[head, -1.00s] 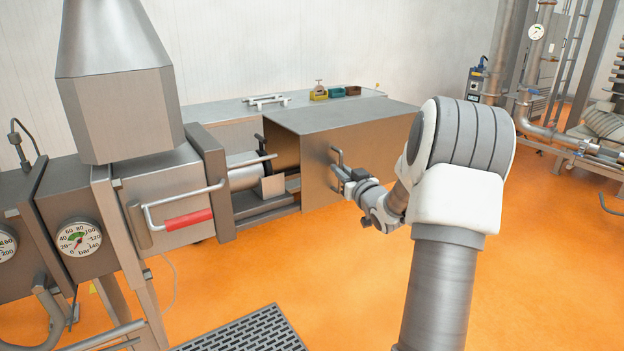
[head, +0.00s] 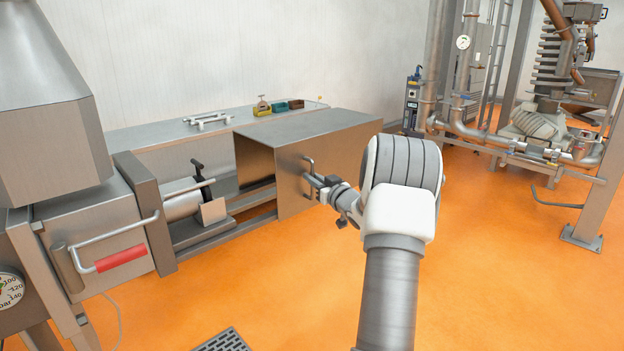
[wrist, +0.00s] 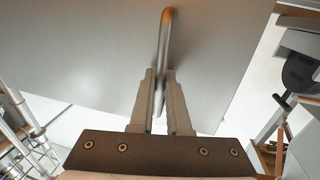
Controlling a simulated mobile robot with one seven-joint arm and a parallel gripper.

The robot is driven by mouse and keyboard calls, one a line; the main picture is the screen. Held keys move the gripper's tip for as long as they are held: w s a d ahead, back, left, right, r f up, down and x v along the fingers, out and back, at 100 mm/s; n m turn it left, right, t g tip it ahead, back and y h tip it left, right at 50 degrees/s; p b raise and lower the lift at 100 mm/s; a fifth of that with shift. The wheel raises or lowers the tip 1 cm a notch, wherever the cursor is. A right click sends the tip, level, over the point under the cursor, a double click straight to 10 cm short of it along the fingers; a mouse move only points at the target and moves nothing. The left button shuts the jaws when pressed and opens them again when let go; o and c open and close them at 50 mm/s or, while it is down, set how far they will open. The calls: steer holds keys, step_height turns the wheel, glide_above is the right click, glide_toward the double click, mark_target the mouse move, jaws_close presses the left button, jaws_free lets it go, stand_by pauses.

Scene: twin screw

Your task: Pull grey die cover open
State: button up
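The grey die cover (head: 292,178) is a large box-shaped metal hood, standing to the right of the machine's end block with a wide gap between them. Its upright bar handle (head: 309,165) is on the near side panel. My gripper (head: 318,185) is at this handle. In the wrist view, the handle (wrist: 167,35) runs between the two fingers (wrist: 161,75), which are shut around it against the grey cover panel (wrist: 90,45). The exact finger contact is partly hidden.
Left of the cover are the exposed die (head: 183,205), rails (head: 236,218) and a red-gripped lever (head: 121,258). Small coloured boxes (head: 280,106) and a loose handle (head: 208,121) lie on the bench behind. The orange floor is clear at right; pipework (head: 460,110) stands farther back.

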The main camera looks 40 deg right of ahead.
steer(key=shift+o, duration=0.8)
steer(key=shift+a+r, duration=0.1)
steer(key=shift+s, duration=0.1)
steer(key=s+a, duration=0.2)
steer(key=s, duration=1.5)
steer(key=shift+a, duration=0.4)
